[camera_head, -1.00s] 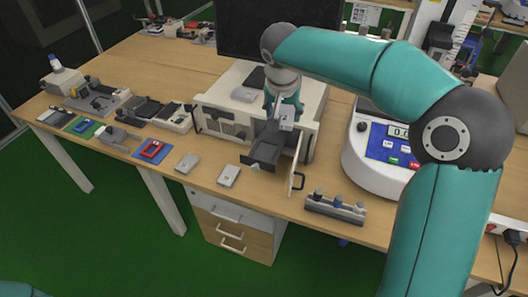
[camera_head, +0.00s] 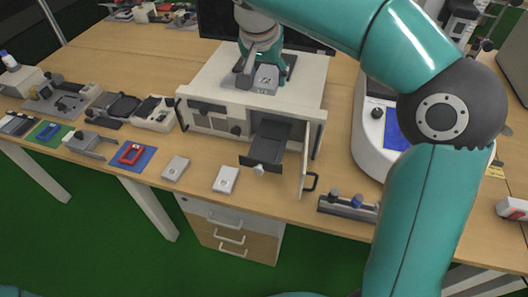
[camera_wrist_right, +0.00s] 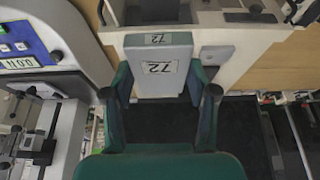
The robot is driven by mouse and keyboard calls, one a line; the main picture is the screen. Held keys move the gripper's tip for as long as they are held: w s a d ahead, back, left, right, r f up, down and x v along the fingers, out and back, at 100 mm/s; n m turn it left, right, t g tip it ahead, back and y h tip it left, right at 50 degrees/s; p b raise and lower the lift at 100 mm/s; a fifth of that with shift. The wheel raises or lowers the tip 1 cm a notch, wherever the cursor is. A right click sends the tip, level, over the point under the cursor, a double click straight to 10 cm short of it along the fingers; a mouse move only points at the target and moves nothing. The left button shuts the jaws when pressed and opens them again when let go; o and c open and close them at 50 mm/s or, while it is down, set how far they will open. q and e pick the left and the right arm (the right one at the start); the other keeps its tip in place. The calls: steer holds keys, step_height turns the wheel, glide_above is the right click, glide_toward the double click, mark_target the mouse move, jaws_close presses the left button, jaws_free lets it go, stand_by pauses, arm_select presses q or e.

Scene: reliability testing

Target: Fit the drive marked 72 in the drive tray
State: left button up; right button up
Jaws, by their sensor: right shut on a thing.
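The grey drive marked 72 (camera_wrist_right: 160,68) is between the fingers of my right gripper (camera_wrist_right: 160,95), its label facing the wrist camera. In the head view my right gripper (camera_head: 262,62) is shut on this drive (camera_head: 266,78) above the top of the white machine. The dark drive tray (camera_head: 268,148) sticks out of the machine's front, pulled open, and looks empty. The tray is apart from the held drive. My left gripper is not in view.
The white machine (camera_head: 215,82) has its door (camera_head: 306,165) swung open right of the tray. Two grey drives (camera_head: 226,180) (camera_head: 175,168) lie in front. A white scale (camera_head: 370,150) stands right.

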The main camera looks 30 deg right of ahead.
mark_target(264, 79)
steer(key=shift+f+b, duration=0.45)
steer(key=shift+f, duration=0.45)
steer(key=shift+w+d+f+b, duration=0.1)
steer(key=shift+w+f+b, duration=0.3)
steer(key=shift+f+b, duration=0.3)
step_height(264, 79, down, 15)
steer(key=shift+s+d+b, duration=0.1)
steer(key=shift+b, duration=0.55)
steer(key=shift+f, duration=2.45)
arm_select(q)
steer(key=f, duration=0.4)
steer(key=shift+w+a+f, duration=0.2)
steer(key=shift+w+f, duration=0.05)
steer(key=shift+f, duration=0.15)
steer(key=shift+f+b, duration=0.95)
steer(key=shift+b, duration=0.1)
arm_select(e)
steer(key=shift+f, duration=0.6)
